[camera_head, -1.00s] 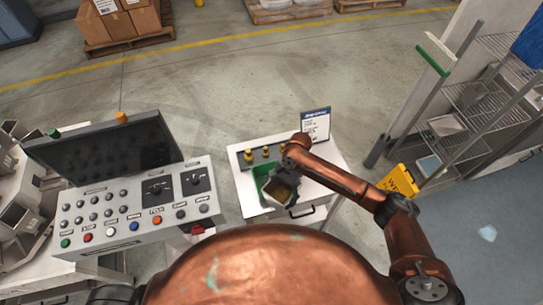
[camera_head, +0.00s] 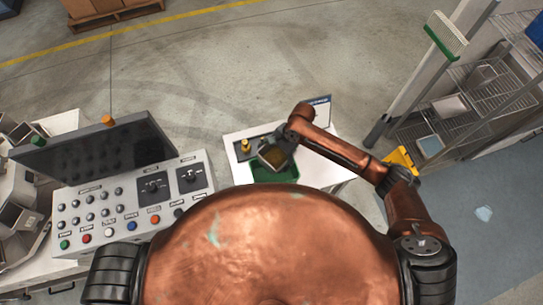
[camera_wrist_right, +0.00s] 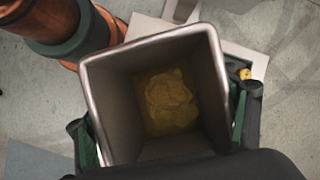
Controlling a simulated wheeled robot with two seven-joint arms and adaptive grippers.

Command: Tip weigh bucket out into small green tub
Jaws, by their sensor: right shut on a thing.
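The weigh bucket is a grey metal square-mouthed bucket (camera_wrist_right: 92,88) with yellowish-brown contents (camera_wrist_right: 168,98) at its bottom. My right gripper (camera_head: 284,146) is shut on it, with a dark finger on either side in the right wrist view. In the head view the bucket (camera_head: 273,157) is tilted, its mouth toward the camera, above the small green tub (camera_head: 276,176). The tub stands on a white table and is partly hidden by the bucket and my body. Green edges also show beside the bucket in the right wrist view. My left gripper is not in view.
A control panel (camera_head: 130,205) with a dark screen stands left of the white table (camera_head: 318,172). A yellow weight (camera_head: 245,146) and a sign (camera_head: 320,108) stand on the table's far side. A wire rack (camera_head: 470,110) and yellow floor sign (camera_head: 401,160) are at right.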

